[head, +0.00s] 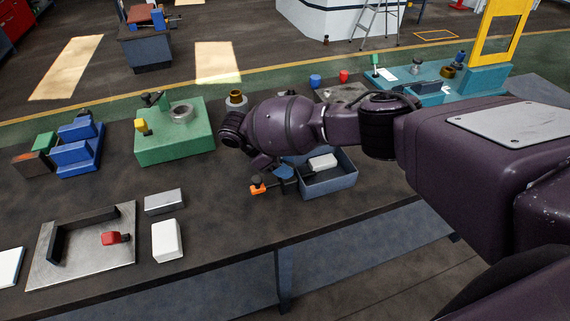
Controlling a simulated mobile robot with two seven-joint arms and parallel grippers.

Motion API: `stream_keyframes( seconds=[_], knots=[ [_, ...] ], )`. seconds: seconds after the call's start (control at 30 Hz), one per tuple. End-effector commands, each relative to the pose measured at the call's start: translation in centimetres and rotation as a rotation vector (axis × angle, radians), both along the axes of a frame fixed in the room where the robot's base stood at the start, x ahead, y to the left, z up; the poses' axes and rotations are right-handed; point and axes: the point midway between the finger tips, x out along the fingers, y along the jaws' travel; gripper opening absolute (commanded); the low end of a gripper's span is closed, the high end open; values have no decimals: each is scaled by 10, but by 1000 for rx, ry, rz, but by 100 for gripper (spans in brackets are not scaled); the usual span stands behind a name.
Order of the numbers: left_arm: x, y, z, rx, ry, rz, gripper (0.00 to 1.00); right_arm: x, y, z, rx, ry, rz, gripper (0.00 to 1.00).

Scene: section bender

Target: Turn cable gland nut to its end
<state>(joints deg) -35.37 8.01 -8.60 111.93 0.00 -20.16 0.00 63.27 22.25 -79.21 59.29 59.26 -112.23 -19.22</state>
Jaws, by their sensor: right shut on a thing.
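My right arm comes in from the right and reaches across the middle of the table. Its dark purple gripper (263,163) is small and partly hidden under the wrist and forearm. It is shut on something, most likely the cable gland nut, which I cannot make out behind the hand. A small orange-ended part with a black body (257,187) lies just below the gripper, beside the blue tray. I cannot tell whether the gripper touches it. My left gripper is not in view.
A blue-grey tray (330,183) with a white block stands right of the gripper. A brass-topped cylinder (236,98) stands behind the wrist. A green fixture (175,145) and blue fixture (80,148) stand left. A metal plate (95,275) lies front left. The front middle of the table is clear.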

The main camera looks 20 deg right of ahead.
Motion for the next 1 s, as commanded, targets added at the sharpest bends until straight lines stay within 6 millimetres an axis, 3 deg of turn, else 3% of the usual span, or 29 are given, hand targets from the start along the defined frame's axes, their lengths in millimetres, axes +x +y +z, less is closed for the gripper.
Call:
stream_keyframes(
  seconds=[0.33, 0.37, 0.53, 0.83, 1.0],
  knots=[
    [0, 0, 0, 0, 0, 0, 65, -1, 1, -1, 1, 1, -3, 16],
    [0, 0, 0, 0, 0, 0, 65, 0, 1, 0, 1, 1, -3, 41],
    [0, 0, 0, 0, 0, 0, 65, 0, 0, 0, 1, 0, -2, 65],
    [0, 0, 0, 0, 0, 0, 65, 1, 1, 1, 1, -1, -2, 65],
    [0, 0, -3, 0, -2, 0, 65, 5, 13, 12, 1, -2, -1, 65]
  ],
)
